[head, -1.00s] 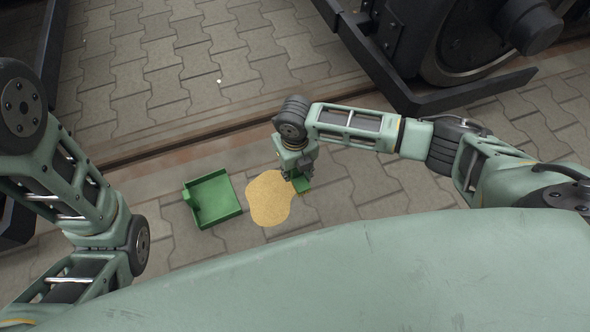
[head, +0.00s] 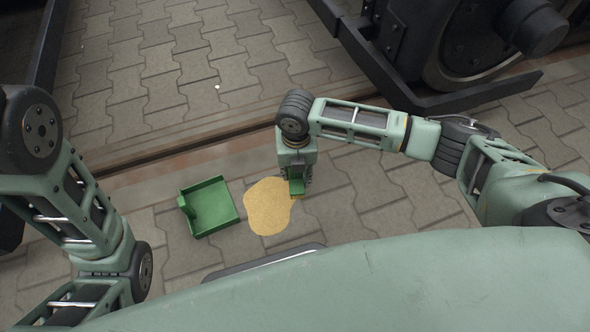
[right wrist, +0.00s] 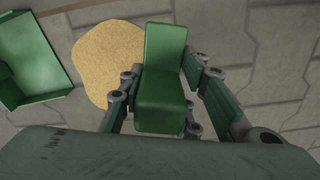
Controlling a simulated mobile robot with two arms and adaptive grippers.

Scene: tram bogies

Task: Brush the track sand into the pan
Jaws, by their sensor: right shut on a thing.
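The track sand (head: 269,206) lies as a flat yellow patch on the paving in the head view. The green pan (head: 211,206) lies just left of it, apart from the sand by a narrow gap. My right gripper (head: 297,190) is shut on a green brush (head: 296,187) at the right edge of the sand. In the right wrist view the brush (right wrist: 163,70) stands between the fingers, with the sand (right wrist: 106,60) beside and partly behind it and the pan (right wrist: 35,60) at the far left. The brush's bristles are hidden. My left gripper is out of view.
A dark rail groove (head: 190,148) crosses the paving behind the pan and sand. A black bogie frame with a wheel (head: 480,45) stands at the upper right, and another dark frame (head: 45,50) at the upper left.

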